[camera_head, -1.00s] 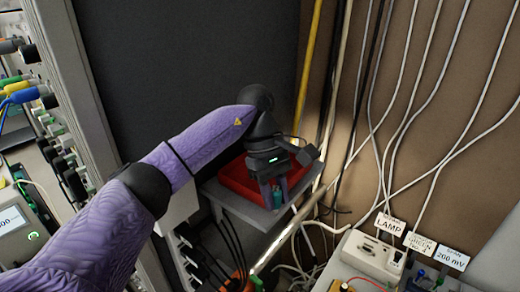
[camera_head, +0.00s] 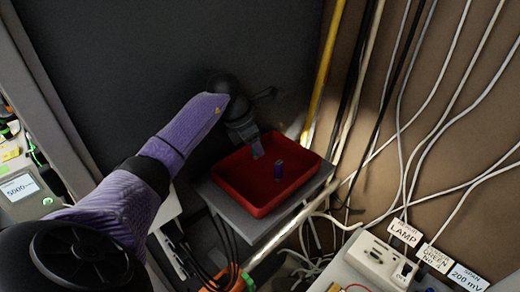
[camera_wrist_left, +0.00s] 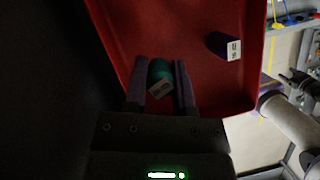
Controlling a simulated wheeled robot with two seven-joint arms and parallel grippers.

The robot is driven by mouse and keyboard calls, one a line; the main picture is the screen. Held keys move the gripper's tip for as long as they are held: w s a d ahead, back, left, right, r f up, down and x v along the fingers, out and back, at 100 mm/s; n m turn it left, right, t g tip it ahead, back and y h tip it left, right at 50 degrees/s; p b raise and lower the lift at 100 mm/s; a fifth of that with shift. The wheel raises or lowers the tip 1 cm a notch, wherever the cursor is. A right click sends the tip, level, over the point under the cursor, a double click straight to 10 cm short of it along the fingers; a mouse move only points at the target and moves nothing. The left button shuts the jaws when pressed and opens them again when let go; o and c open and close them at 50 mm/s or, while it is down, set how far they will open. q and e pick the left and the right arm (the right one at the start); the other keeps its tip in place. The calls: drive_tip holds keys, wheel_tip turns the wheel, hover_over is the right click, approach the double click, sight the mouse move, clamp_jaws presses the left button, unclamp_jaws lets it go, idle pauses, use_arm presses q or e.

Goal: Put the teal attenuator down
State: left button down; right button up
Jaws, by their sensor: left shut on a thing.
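The teal attenuator (camera_wrist_left: 160,72), a small cylinder with a white label, is between the fingers of my left gripper (camera_wrist_left: 160,88) in the left wrist view. The fingers are shut on it. In the head view my left gripper (camera_head: 257,153) is over the back left part of the red tray (camera_head: 262,208), and I cannot clearly make out the teal attenuator there. The red tray also fills the upper part of the left wrist view (camera_wrist_left: 205,85). I cannot tell whether the teal attenuator touches the tray floor. My right gripper is not in view.
A purple attenuator (camera_head: 278,171) stands in the tray, right of my gripper; it also shows in the left wrist view (camera_wrist_left: 222,45). The tray sits on a grey shelf (camera_head: 228,207). Cables hang at the right, near a LAMP box (camera_head: 377,258). The tray's front is clear.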

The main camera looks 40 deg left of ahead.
use_arm(q)
drive_tip(key=shift+x, duration=1.1)
drive_tip(key=shift+s+a+f, duration=0.1)
drive_tip(key=shift+s+a, duration=0.1)
drive_tip(key=shift+s, duration=0.05)
drive_tip(key=shift+f, duration=0.1)
drive_tip(key=shift+f, duration=0.15)
drive_tip(key=c, duration=0.9)
unclamp_jaws()
drive_tip(key=shift+f, duration=0.1)
drive_tip(key=o, duration=0.5)
drive_tip(key=shift+c, duration=0.2)
